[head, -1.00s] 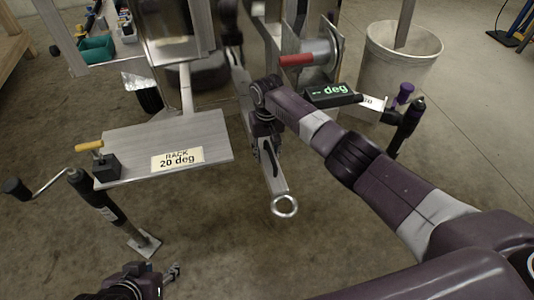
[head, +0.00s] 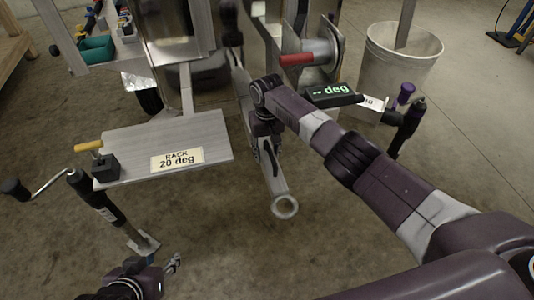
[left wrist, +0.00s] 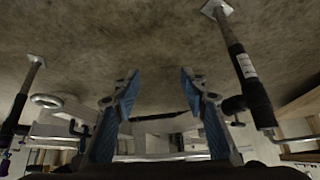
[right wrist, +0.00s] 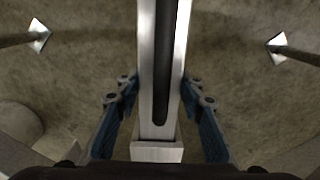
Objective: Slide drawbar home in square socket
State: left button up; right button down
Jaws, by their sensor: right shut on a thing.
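The drawbar (head: 277,184) is a grey metal bar with a ring eye at its near end, pointing down toward me in the head view. My right gripper (head: 264,132) is shut on the drawbar along its length. In the right wrist view the slotted bar (right wrist: 147,60) runs between the fingers of my right gripper (right wrist: 158,98). The square socket cannot be made out; the bar's far end is lost among the trailer frame. My left gripper (head: 174,264) is low at the front left, away from the drawbar. In the left wrist view its fingers (left wrist: 158,82) are apart and empty.
A plate labelled "RACK 20 deg" (head: 135,146) lies left of the drawbar, with a crank jack (head: 95,198) by it. A winch with a red handle (head: 297,60), a green digital readout (head: 331,93) and a grey bin (head: 385,75) are right. Floor in front is clear.

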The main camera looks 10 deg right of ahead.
pick_arm(q)
jog(key=shift+t+h, duration=0.3)
jog(key=shift+t, duration=0.6)
jog(key=shift+w+d+r+b, duration=0.2)
jog(key=shift+w+r, duration=0.15)
jog(key=shift+w, duration=0.25)
jog(key=shift+w+d+r+b, duration=0.2)
jog(key=shift+w+r, duration=0.1)
jog(key=shift+w, duration=0.3)
jog(key=shift+w+d+r+b, duration=0.1)
jog(key=shift+w+d+r, duration=0.1)
jog(key=shift+w+r, duration=0.3)
pick_arm(e)
jog(key=shift+w+r, duration=0.15)
jog(key=shift+w, duration=0.2)
pick_arm(q)
jog(key=shift+w+d+r+t+h+b, duration=0.15)
jog(key=shift+w+d+r+t+b, duration=0.15)
jog(key=shift+w+r+t, duration=0.45)
jog(key=shift+w+d+r+t+h+b, duration=0.2)
jog(key=shift+w+d+r+t, duration=0.25)
jog(key=shift+w, duration=0.55)
pick_arm(e)
jog(key=shift+w, duration=0.25)
